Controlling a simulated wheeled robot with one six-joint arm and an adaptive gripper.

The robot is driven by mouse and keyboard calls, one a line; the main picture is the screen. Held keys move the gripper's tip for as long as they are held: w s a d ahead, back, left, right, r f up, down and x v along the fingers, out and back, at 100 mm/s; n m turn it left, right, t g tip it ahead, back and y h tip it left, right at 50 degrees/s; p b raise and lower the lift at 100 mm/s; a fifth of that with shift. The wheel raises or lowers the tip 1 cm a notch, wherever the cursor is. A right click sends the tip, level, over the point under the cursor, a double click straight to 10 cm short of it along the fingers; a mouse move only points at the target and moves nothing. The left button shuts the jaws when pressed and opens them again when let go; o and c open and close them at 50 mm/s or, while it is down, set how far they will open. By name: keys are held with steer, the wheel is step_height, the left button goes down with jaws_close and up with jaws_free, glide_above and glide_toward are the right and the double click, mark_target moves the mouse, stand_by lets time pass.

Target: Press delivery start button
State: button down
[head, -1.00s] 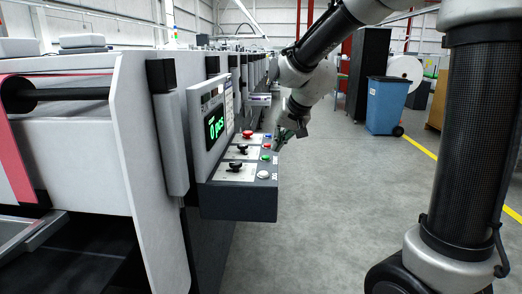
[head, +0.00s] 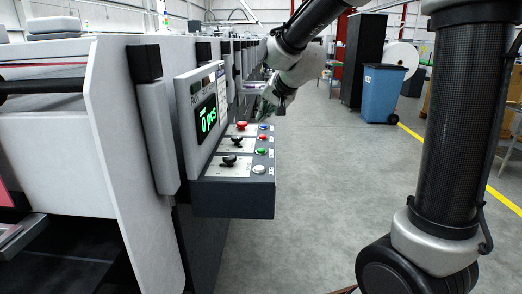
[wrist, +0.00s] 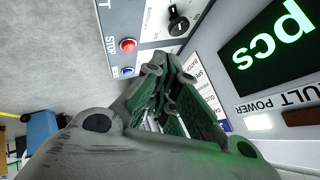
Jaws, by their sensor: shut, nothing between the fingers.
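The control panel (head: 234,198) juts out from the machine in the head view. Its right edge carries a column of buttons: blue (head: 263,126), red (head: 262,138), green (head: 261,152) and white (head: 259,169). Their labels are too small to read there. My gripper (head: 268,104) is at the panel's far end, beyond the blue button. In the wrist view my gripper (wrist: 167,72) is shut and empty, its tips pointing at the panel. The red button (wrist: 127,45), labelled STOP, and the blue button (wrist: 127,71) lie left of the tips. The green button is out of that view.
A display (head: 207,118) reading "0 pcs" stands upright left of the buttons. Black knobs (head: 230,160) and a red knob (head: 242,125) sit on the panel. A blue bin (head: 385,93) stands on the right. The floor right of the panel is clear.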

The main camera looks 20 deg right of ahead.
mark_target(261, 150)
steer(key=shift+f, duration=4)
steer(key=shift+f, duration=0.35)
